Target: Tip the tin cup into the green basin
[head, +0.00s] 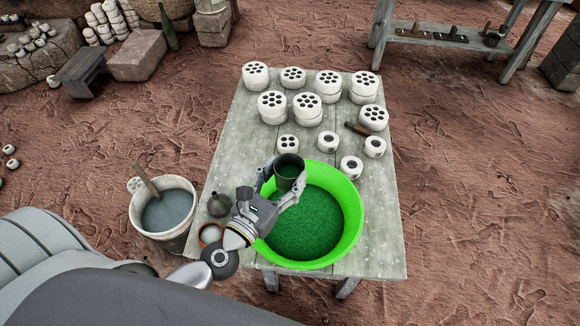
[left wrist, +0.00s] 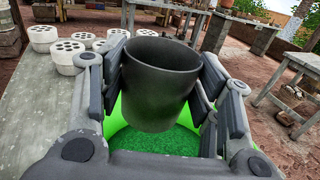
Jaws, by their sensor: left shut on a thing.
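The tin cup (head: 288,178) is dark grey and sits between the fingers of my left gripper (head: 282,184), which is shut on it. The cup is held over the upper left part of the green basin (head: 350,212) and looks about upright. The left wrist view shows the cup (left wrist: 160,85) large, with a finger on each side and its mouth up. Its contents cannot be made out clearly. The basin stands on the wooden table and holds dark green granular stuff. My right gripper is not in view.
White clay pieces with holes (head: 306,108) cover the far half of the wooden table (head: 385,225). A small dark jug (head: 219,205) and a brown ring (head: 210,234) stand left of the basin. A white bucket (head: 164,212) stands left of the table. The table's right strip is clear.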

